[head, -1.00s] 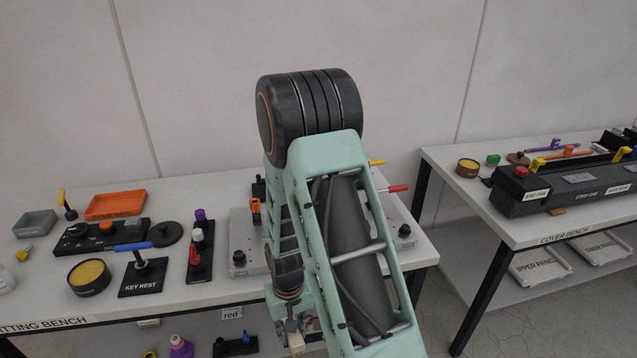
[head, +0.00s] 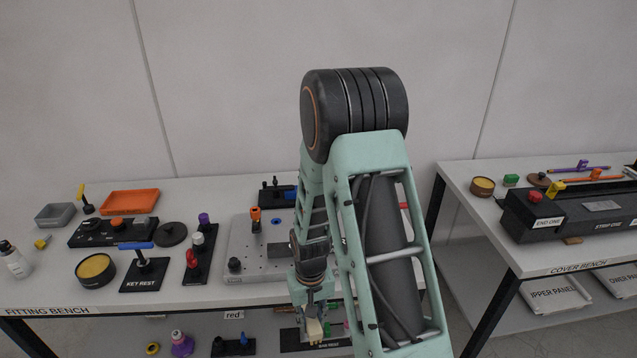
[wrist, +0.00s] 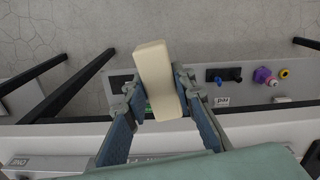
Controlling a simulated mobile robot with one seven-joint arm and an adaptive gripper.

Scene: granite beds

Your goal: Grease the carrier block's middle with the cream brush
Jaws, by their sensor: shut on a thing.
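My gripper (head: 312,308) hangs in front of the fitting bench's front edge. It is shut on a cream block-shaped thing, which I take for the cream brush (head: 313,328). In the wrist view the cream brush (wrist: 158,80) sits tilted between the two fingers (wrist: 160,95); its bristles cannot be made out. I cannot tell for sure which thing is the carrier block. A grey plate with holes (head: 255,262) lies on the bench behind the gripper, partly hidden by my arm.
On the fitting bench (head: 210,293) stand a round tin with yellow contents (head: 96,266), the key rest (head: 143,275), an orange tray (head: 130,201) and a grey tray (head: 55,214). A lower shelf holds a purple bottle (head: 181,344). The cover bench (head: 530,250) stands at right.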

